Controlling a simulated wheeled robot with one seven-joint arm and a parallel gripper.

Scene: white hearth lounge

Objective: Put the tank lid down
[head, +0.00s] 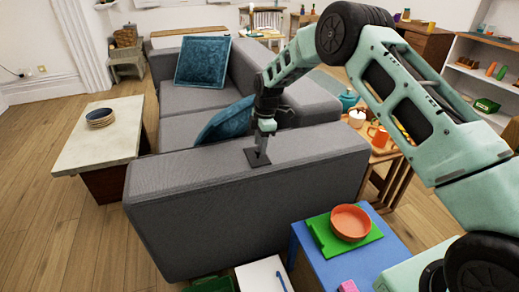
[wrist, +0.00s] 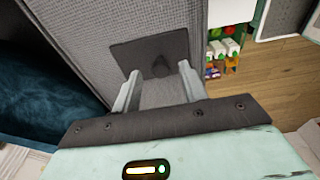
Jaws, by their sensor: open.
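The tank lid is a dark square plate (head: 258,158) with a small knob. It lies on top of the grey sofa arm (head: 310,150). In the wrist view the lid (wrist: 130,52) rests on the grey fabric, with its dark knob toward the near edge. My gripper (head: 262,136) is just above the lid, pointing down. In the wrist view my gripper (wrist: 159,72) has its two fingers apart, one on each side of the knob. I cannot tell whether a finger touches the knob.
A blue table (head: 310,262) with a green tray (head: 322,240) and an orange bowl (head: 351,222) stands in front of the sofa. A pale low table (head: 85,140) with stacked plates (head: 99,118) is at left. Teal cushions (head: 203,62) lie on the sofa. Wooden floor is clear at left.

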